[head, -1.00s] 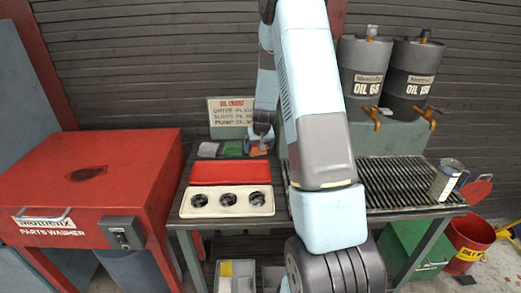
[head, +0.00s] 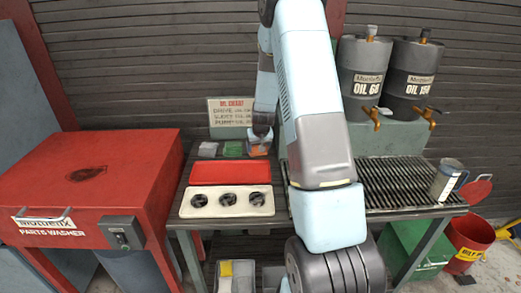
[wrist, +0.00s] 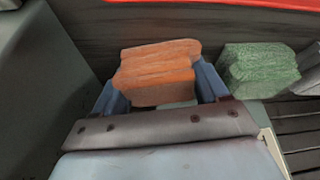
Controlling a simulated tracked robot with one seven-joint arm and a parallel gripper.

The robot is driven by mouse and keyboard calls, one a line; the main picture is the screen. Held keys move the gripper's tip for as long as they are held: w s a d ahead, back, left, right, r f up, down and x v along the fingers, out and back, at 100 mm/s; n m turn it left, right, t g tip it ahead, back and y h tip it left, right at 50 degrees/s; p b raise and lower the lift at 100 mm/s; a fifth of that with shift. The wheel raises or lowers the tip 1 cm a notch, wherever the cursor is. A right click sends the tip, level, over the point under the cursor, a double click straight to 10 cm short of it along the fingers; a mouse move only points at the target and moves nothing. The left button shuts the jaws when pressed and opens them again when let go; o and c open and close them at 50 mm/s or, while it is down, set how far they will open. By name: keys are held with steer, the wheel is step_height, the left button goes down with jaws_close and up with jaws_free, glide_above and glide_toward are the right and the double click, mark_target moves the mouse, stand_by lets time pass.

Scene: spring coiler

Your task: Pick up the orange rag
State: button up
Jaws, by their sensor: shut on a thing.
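The orange rag (wrist: 155,72) is a folded block between the two fingers of my gripper (wrist: 165,88) in the wrist view. The fingers are shut on it, one at each side. In the head view the orange rag (head: 258,151) shows as a small patch under my gripper (head: 260,143), at the back of the bench. Whether the rag touches the bench is hard to tell.
A green rag (wrist: 258,70) lies close beside the orange one, with a pale grey rag (head: 208,149) farther left. In front are a red tray (head: 230,173) and a white tray (head: 228,212) with three dark round pieces.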

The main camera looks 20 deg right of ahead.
step_height(320, 180, up, 10)
stand_by(0.7)
